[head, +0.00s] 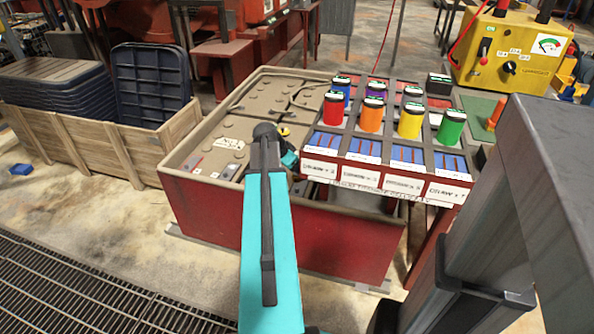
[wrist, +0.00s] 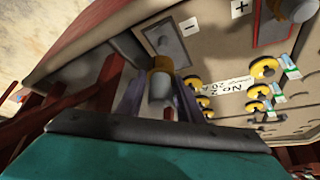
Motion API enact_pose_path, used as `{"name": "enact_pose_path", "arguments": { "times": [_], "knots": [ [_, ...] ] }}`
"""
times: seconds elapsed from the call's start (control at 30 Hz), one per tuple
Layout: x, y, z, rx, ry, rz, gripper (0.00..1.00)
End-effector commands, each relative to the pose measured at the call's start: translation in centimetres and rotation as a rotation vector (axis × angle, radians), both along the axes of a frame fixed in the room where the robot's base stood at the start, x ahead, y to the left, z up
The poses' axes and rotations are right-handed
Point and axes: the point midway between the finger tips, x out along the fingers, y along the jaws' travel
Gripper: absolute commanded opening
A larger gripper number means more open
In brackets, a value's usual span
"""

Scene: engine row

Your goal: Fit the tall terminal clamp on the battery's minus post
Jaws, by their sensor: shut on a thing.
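My gripper (wrist: 160,96) is shut on a clamp-like piece (wrist: 160,66) with a brass-brown band and a grey cylindrical body; I take it for the tall terminal clamp. It is in front of a grey plate (wrist: 170,42) beside the minus label (wrist: 191,27) in the wrist view. The held piece covers part of that plate, so the minus post's seating and any contact cannot be told. Another brown and grey post-like piece (wrist: 296,8) stands by the plus label (wrist: 240,8). In the head view my arm hides most of the gripper and the held piece.
Several yellow round parts with tags (wrist: 264,68) sit right of the gripper. A wooden crate (head: 85,145) stands left. A yellow meter box (head: 515,55) is back right.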

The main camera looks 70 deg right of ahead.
Motion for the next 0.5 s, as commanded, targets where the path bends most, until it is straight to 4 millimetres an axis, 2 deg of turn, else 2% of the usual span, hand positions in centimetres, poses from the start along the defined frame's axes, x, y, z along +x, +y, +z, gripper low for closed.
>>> {"name": "enact_pose_path", "arguments": {
  "times": [0.5],
  "knots": [
    [0.0,0.0,-2.1,-0.001,0.001,0.000,0.05]
  ]
}}
